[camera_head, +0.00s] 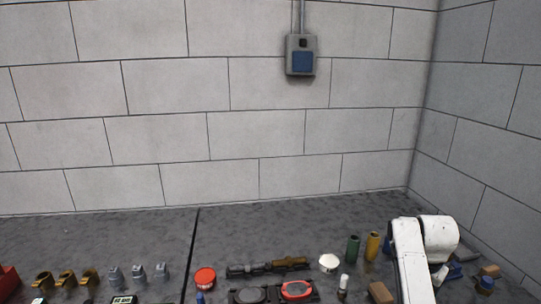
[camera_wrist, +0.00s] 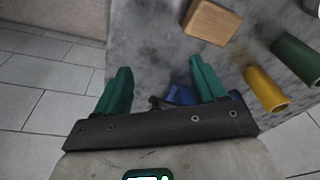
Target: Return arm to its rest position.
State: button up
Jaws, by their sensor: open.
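My gripper (camera_wrist: 162,92) shows in the wrist view, its two green fingers spread apart with nothing held between them. A blue object (camera_wrist: 181,95) lies beyond the fingers, partly hidden by the gripper body. In the head view my white arm stands at the lower right; the gripper itself is out of that view.
A wooden block (camera_wrist: 211,22), a yellow cylinder (camera_wrist: 266,90) and a green cylinder (camera_wrist: 297,60) are near the gripper. In the head view a red round lid (camera_head: 205,278), a white-topped item (camera_head: 329,262) and brass fittings (camera_head: 66,279) crowd the worktop's front. The back strip is clear.

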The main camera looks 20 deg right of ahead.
jog(key=a+f+n, duration=0.1)
jog(key=a, duration=0.1)
jog(key=s+a+f+n, duration=0.1)
jog(key=a, duration=0.2)
jog(key=a+f+n+t, duration=0.1)
jog(key=a+f, duration=0.1)
jog(key=shift+s+a, duration=0.15)
jog(key=shift+s, duration=0.1)
jog(key=s+a+f+n+t+y, duration=0.1)
jog(key=s+a+n+t, duration=0.1)
jog(key=s+a+n, duration=0.7)
jog(key=s+a+n+t+y, duration=0.15)
jog(key=s+a, duration=0.35)
jog(key=a, duration=0.8)
jog(key=s+f+g+h, duration=0.1)
jog(key=s+f+g, duration=0.3)
jog(key=s, duration=0.7)
jog(key=shift+d+f+n, duration=0.35)
jog(key=shift+f, duration=0.55)
